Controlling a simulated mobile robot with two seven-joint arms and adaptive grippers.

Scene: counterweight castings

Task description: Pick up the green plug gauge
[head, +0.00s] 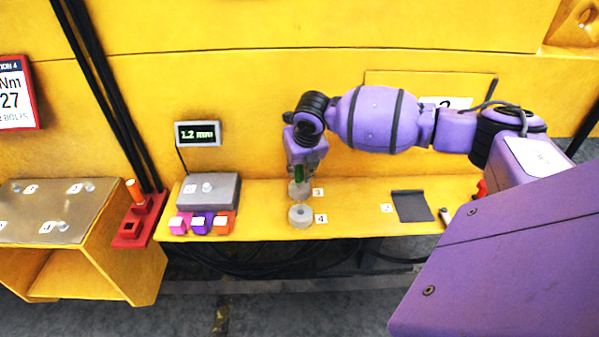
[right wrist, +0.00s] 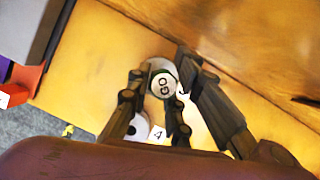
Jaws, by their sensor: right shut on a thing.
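The green plug gauge (head: 299,173) shows in the head view as a short green piece below my right gripper (head: 301,172). In the right wrist view the top of the plug gauge (right wrist: 163,85) is a pale disc marked "GO", between the dark fingers of the right gripper (right wrist: 158,100). The right gripper is shut on it. The gauge is upright, above or in a grey ring (head: 299,190) by label 3; I cannot tell whether its lower end is inside the ring. My left gripper is not in view.
A second grey ring (head: 301,216) sits in front by label 4. A grey gauge box (head: 208,191) with pink, purple and orange blocks stands left, below a "1.2 mm" display (head: 198,134). A dark mat (head: 411,206) lies right on the yellow shelf (head: 355,215).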

